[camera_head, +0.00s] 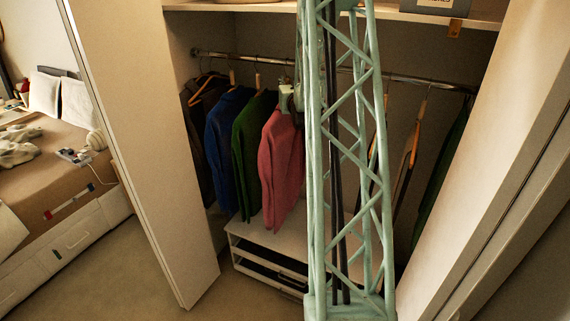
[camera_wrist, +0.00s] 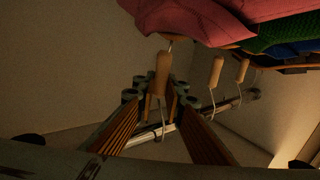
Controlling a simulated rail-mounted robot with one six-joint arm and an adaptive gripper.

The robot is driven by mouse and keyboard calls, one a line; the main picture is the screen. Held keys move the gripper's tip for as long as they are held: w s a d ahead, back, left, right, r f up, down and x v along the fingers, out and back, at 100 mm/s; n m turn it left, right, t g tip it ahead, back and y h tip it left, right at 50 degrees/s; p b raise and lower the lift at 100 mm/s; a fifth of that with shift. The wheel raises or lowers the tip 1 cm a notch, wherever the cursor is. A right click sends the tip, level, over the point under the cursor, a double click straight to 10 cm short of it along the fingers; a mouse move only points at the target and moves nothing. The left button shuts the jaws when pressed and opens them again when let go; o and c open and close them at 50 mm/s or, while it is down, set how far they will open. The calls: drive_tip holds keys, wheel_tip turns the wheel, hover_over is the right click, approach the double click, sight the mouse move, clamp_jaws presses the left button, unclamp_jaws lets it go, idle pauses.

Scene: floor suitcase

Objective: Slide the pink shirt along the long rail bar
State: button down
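The pink shirt (camera_head: 280,165) hangs on the rail bar (camera_head: 410,79) to the left of my arm in the head view. In the wrist view, the pink shirt (camera_wrist: 190,18) fills the top, with a wooden hanger neck (camera_wrist: 161,75) below it. The hanger's thin hook runs down to the rail (camera_wrist: 222,107). My gripper (camera_wrist: 157,90) is open, its two ribbed fingers apart on either side of this neck. I see no clear contact. In the head view my gripper (camera_head: 286,97) is small, at the top of the pink shirt, partly hidden by my arm.
A green shirt (camera_head: 250,150), a blue shirt (camera_head: 222,130) and a dark garment (camera_head: 200,115) hang left of the pink shirt. Bare hangers (camera_head: 412,150) and a dark green garment (camera_head: 440,175) hang to the right. A low white drawer unit (camera_head: 250,238) stands below. Door panels flank the opening.

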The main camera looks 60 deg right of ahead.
drive_tip(key=shift+s, duration=0.15)
drive_tip(key=s+d+b, duration=0.2)
drive_tip(key=s+b, duration=0.3)
drive_tip(key=s, duration=0.6)
drive_tip(key=shift+s+b, duration=0.25)
drive_tip(key=shift+b, duration=0.15)
idle(1.6)
drive_tip(key=c, duration=2.6)
unclamp_jaws()
drive_tip(key=shift+s+a, duration=0.1)
drive_tip(key=v, duration=1.1)
drive_tip(key=shift+s+a, duration=0.25)
drive_tip(key=shift+s, duration=0.05)
